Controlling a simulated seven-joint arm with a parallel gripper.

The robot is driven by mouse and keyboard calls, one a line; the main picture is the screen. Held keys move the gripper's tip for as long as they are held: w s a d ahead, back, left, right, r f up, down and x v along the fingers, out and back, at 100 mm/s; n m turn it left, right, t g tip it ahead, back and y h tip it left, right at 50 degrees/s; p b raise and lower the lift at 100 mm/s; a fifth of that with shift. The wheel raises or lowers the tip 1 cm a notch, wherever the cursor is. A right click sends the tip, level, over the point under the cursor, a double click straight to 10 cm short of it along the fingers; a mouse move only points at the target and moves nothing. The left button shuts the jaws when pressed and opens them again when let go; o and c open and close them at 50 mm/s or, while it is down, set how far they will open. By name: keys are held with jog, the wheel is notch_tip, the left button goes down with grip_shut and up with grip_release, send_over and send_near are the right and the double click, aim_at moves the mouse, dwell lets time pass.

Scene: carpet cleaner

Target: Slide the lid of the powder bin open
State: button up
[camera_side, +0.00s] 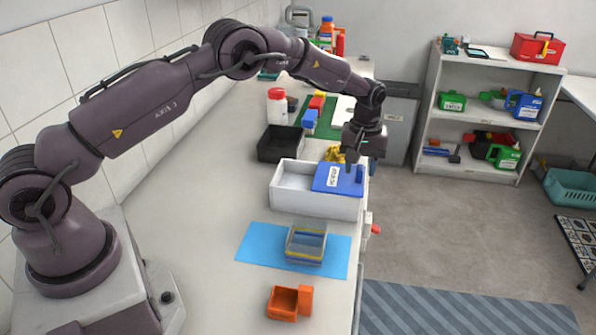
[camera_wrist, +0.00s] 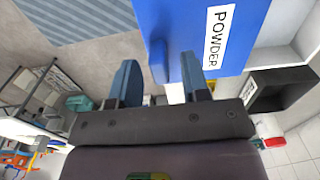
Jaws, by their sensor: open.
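The powder bin (camera_side: 283,203) is a white open-topped box on the counter, and part of its white wall shows in the wrist view (camera_wrist: 292,22). Its blue lid (camera_side: 335,187), with a white POWDER label, covers the right part; the left part is uncovered and looks empty inside. A small upright blue handle (camera_side: 360,173) stands near the lid's right edge. My gripper (camera_side: 352,163) points down over the lid's right side, close to the handle. In the wrist view the lid (camera_wrist: 190,30) lies ahead of my open gripper (camera_wrist: 160,80), with the handle (camera_wrist: 158,60) between the finger lines. Contact cannot be told.
A black open bin (camera_side: 281,146) stands behind the powder bin. A clear container (camera_side: 305,245) sits on a blue mat (camera_side: 258,247) in front, with an orange holder (camera_side: 288,302) nearer. A yellow object (camera_side: 333,153) is behind the lid. The left counter is clear.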

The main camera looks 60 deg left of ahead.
jog(key=shift+r, duration=4)
jog(key=shift+s+f+m+g, duration=0.3)
jog(key=shift+s+f+m, duration=0.7)
jog(key=shift+f, duration=0.1)
jog(key=s+r+m+t, duration=0.2)
jog(key=s+r, duration=0.4)
jog(key=s, duration=0.5)
jog(key=s+d+r+m+t, duration=0.1)
jog(key=s+r+m+t, duration=0.1)
jog(key=s+r, duration=0.5)
jog(key=s+d+r+m+t, duration=0.1)
jog(key=s+r, duration=0.5)
jog(key=s, duration=0.9)
jog(key=shift+s+r+m+t, duration=0.25)
jog(key=shift+s+m+t, duration=0.25)
jog(key=shift+m, duration=0.5)
